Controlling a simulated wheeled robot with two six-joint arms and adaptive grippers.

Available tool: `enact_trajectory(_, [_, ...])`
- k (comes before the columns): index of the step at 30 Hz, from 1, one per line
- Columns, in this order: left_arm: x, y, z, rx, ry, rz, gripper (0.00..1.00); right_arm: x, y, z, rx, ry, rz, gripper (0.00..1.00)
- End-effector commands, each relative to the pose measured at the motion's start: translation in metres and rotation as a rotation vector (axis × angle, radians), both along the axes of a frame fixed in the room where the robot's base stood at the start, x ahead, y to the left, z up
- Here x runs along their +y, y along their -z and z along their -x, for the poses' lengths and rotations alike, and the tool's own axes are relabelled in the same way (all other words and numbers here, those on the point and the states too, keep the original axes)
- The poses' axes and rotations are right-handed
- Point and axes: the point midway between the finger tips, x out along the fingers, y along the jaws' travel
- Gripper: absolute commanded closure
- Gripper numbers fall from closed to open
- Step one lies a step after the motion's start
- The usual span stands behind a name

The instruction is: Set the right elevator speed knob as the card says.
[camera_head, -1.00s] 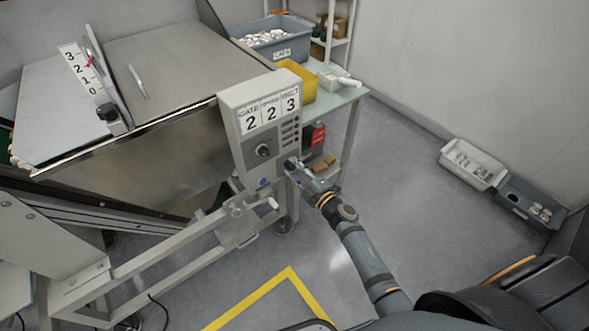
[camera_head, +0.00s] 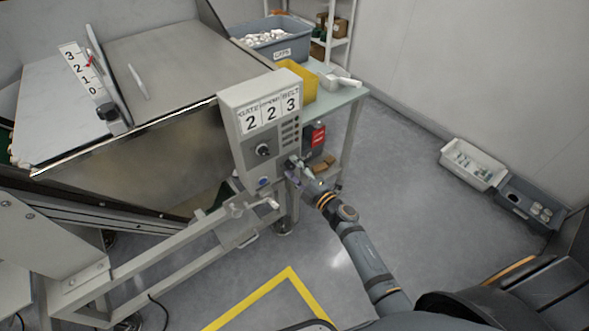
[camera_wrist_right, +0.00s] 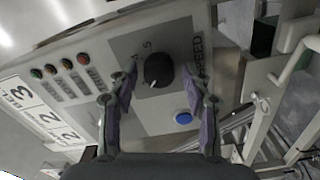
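The grey control box (camera_head: 240,110) carries the card (camera_head: 268,113), which reads 2, 2, 3 under small headings; gate and belt are legible. Two dark knobs show on its face: a left one (camera_head: 263,150) and a right one near my gripper. In the right wrist view the right knob (camera_wrist_right: 158,70) sits beside the word SPEED and a 5, its white mark toward the lower left of the picture. My right gripper (camera_wrist_right: 163,78) is open, with a finger on each side of the knob and gaps visible. It also shows in the head view (camera_head: 298,169). My left gripper is out of view.
A blue button (camera_wrist_right: 183,117) lies close to the right finger. Several small lights (camera_wrist_right: 58,67) line the box. A metal rail (camera_head: 180,255) runs below left. A table (camera_head: 335,100) with a yellow bin (camera_head: 297,80) stands behind.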

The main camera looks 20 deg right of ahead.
Motion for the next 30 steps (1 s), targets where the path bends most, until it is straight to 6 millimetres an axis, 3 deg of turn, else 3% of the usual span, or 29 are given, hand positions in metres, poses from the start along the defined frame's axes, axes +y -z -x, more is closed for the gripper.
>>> enact_trajectory(11, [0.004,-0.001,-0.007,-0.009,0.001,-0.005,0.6,-0.002,0.0,0.005,-0.001,0.001,0.0,0.44])
enact_trajectory(24, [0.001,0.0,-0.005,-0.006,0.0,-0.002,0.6,-0.034,0.0,0.095,0.002,-0.002,0.001,0.44])
enact_trajectory(30, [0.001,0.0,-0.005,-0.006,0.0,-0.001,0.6,-0.04,-0.001,0.112,-0.001,0.0,-0.001,0.44])
